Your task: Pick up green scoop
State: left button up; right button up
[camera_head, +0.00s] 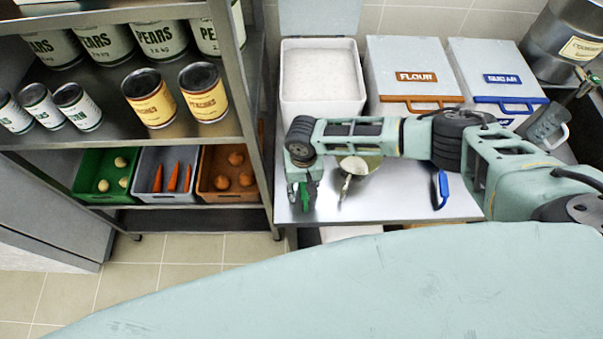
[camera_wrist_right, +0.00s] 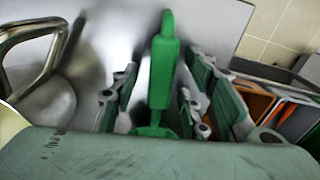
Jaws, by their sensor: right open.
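The green scoop (camera_wrist_right: 164,62) shows in the right wrist view, its handle pointing up the picture over the bright metal table. Its lower part is hidden behind my wrist. My right gripper (camera_wrist_right: 158,92) is open, with one finger on each side of the handle; I cannot tell whether either touches it. In the head view my right gripper (camera_head: 304,188) points down at the table's left end. A bit of green shows there between the fingers, and most of the scoop is hidden. My left gripper is not in view.
A metal scoop (camera_head: 347,183) and a blue scoop (camera_head: 442,186) lie to the right on the steel table (camera_head: 400,200). An open white bin (camera_head: 322,112) and the flour bin (camera_head: 407,90) stand behind. A shelf rack (camera_head: 240,60) with cans and crates stands close on the left.

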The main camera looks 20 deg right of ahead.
jog(key=shift+f, duration=0.2)
grip_shut()
dwell(0.3)
